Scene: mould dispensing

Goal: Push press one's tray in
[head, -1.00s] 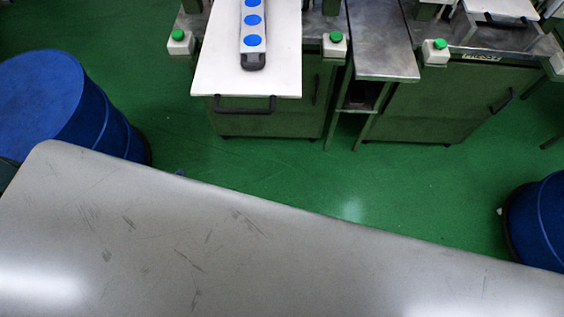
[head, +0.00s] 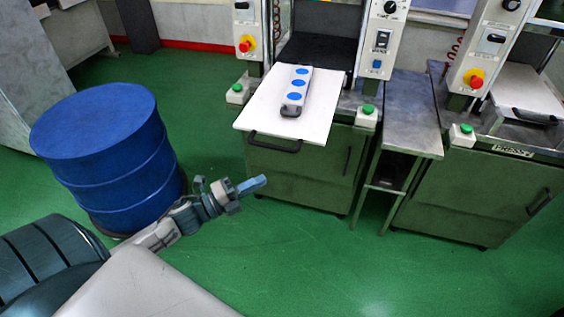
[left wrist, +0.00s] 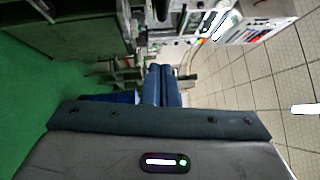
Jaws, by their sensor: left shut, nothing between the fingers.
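A white tray (head: 258,112) juts out from the front of the left press (head: 312,178). It has a dark handle (head: 274,143) on its near edge. A grey mould strip (head: 293,107) with blue round spots lies on it. I cannot read a number on this press. My left gripper (head: 256,184) is shut and empty, in front of the tray, below and a little left of its handle in the head view, apart from it. Its blue fingers lie together in the left wrist view (left wrist: 161,86). My right gripper is out of view.
A blue drum (head: 105,150) stands left of my left arm. A metal side table (head: 410,115) stands between the presses. The second press (head: 475,195) at right has its own white tray (head: 522,88), sitting farther in. Green floor is clear before the presses.

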